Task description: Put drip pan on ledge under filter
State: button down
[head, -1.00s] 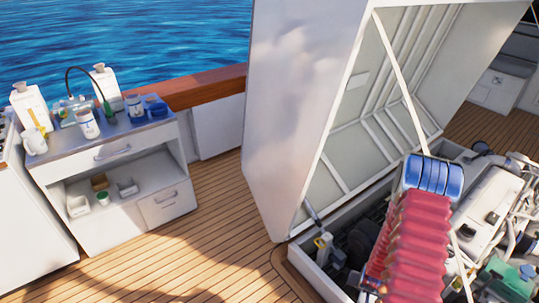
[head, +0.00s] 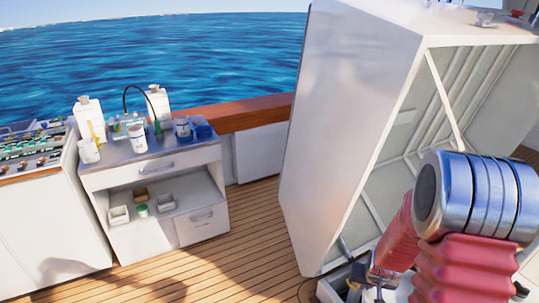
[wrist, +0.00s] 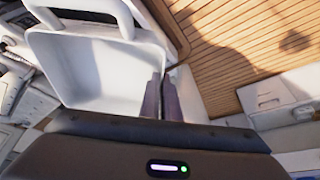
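The white drip pan (wrist: 92,72), a deep tray with a loop handle at its far end, fills the upper left of the wrist view. My gripper (wrist: 163,88) has its two dark fingers close together at the pan's right wall. It looks shut on that wall, though the exact contact is partly hidden. In the head view my arm hides the gripper, and I cannot make out the pan there. I cannot identify the filter or the ledge in either view.
The raised white hatch lid (head: 350,120) stands over the engine bay at right. A white cabinet (head: 165,195) with bottles and cups on top stands at left by the rail. Wooden deck (head: 245,240) is free between them.

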jog(key=w+a+r+n+y, duration=0.1)
jog(key=w+a+r+n, duration=0.2)
jog(key=a+r, duration=1.2)
jog(key=shift+w+r, duration=0.45)
jog(key=shift+w, duration=0.65)
jog(key=shift+a, duration=0.2)
